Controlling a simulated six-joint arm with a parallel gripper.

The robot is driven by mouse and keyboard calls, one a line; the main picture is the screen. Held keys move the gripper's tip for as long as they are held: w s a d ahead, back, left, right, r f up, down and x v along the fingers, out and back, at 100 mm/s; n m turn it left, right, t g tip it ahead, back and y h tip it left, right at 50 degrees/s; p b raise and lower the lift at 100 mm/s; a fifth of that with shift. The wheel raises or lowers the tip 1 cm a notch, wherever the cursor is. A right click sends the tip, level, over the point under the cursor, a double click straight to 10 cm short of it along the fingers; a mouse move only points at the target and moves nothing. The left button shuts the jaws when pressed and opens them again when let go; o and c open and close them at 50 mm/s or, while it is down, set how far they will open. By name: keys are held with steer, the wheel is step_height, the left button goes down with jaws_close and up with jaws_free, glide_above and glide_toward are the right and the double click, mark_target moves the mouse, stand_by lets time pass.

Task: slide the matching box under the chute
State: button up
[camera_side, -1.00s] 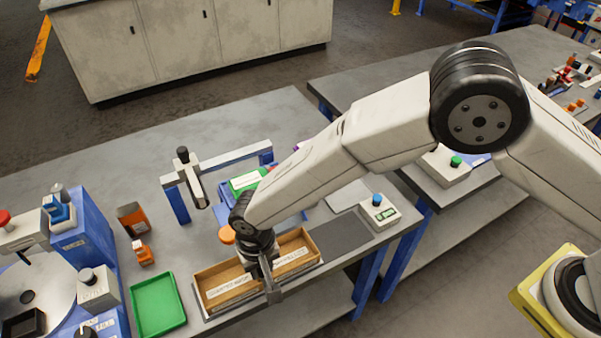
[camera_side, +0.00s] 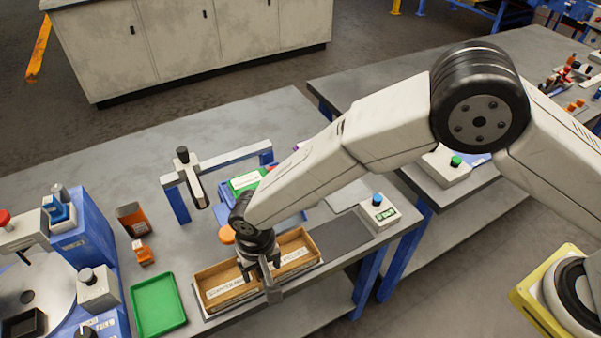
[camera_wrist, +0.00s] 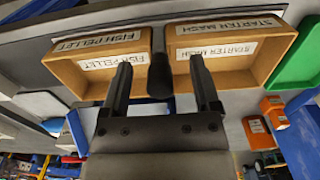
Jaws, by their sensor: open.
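Two open wooden boxes stand side by side on a grey tray at the table's front. The left one in the side view is labelled STARTER MASH (camera_side: 222,296); the right one is FISH PELLET (camera_side: 312,262), partly hidden by my gripper. In the wrist view FISH PELLET (camera_wrist: 78,78) is left and STARTER MASH (camera_wrist: 262,75) right. My gripper (camera_side: 262,276) is open above where the boxes meet. In the wrist view, my gripper (camera_wrist: 160,62) has one finger over each box, with a dark cylinder (camera_wrist: 160,78) between. What looks like the chute (camera_side: 195,187) hangs behind the boxes.
A green tray (camera_side: 158,306) lies left of the boxes, with orange containers (camera_side: 133,218) behind it. A dark mat (camera_side: 340,232) lies clear on the right, beside a small device with a blue knob (camera_side: 377,199). A green-labelled item (camera_side: 243,182) sits behind my arm.

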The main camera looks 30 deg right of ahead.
steer(key=shift+r, duration=0.8)
steer(key=shift+r, duration=0.35)
steer(key=shift+r, duration=0.35)
steer(key=shift+r, duration=0.35)
steer(key=shift+r, duration=0.55)
steer(key=shift+r, duration=1.6)
steer(key=shift+d, duration=0.1)
